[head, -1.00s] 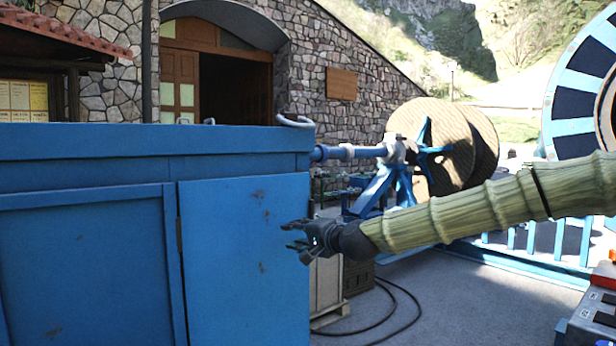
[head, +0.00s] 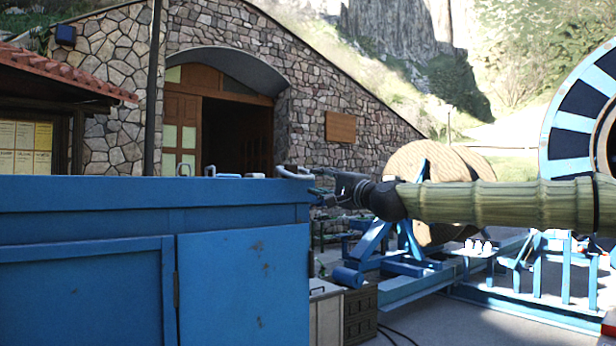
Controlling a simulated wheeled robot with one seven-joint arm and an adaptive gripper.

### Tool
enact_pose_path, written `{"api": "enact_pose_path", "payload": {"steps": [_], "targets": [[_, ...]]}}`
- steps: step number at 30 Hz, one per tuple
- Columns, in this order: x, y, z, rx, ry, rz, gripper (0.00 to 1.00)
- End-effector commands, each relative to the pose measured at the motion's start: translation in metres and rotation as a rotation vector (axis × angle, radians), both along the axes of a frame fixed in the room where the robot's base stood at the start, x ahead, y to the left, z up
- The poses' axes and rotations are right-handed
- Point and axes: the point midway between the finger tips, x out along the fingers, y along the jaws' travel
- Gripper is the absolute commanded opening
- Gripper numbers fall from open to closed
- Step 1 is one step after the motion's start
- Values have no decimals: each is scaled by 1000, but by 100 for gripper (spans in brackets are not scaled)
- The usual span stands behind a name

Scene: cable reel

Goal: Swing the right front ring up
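The blue box (head: 240,260) fills the lower left of the head view. A pale grey ring (head: 295,173) sits at its top right front corner, sticking up slightly above the top edge. My gripper (head: 316,182) is level with this corner, just right of the ring, and points left. Its dark fingers look spread, with nothing seen between them. The fingertips are very close to the ring; I cannot tell whether they touch it.
Other small pale rings (head: 185,169) show along the box top to the left. Behind my arm stands a wooden cable reel (head: 462,165) on a blue stand. A dark crate (head: 360,314) stands right of the box. A stone building (head: 320,75) is behind.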

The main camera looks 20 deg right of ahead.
Motion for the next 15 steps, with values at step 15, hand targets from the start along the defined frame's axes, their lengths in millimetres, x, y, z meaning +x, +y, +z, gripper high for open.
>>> {"api": "enact_pose_path", "payload": {"steps": [15], "targets": [[51, 18, 10, 1, 3, -1, 35]]}}
